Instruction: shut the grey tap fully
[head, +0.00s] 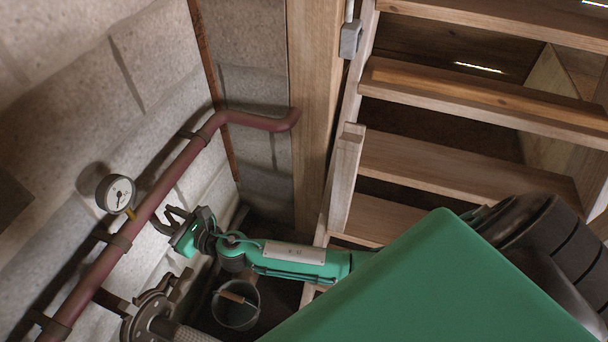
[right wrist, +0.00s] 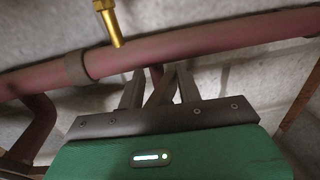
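My right gripper (head: 168,219) is beside the red pipe on the block wall, its fingers spread and pointing at the wall. In the right wrist view its two fingers (right wrist: 159,88) stand apart. A grey slanted bar (right wrist: 160,93) shows between them and may be the lever of the grey tap. A short red stub (right wrist: 156,74) shows just beyond it. I cannot tell whether either finger touches the bar. The tap's body is hidden or too small to make out in the head view. My left gripper is not in view.
The red pipe (head: 166,185) runs up the wall, with a dial gauge (head: 116,194) on a brass stem. A dark flanged fitting (head: 150,318) and a bucket (head: 236,304) are below. Wooden stairs (head: 440,165) and a post (head: 316,110) stand at the right.

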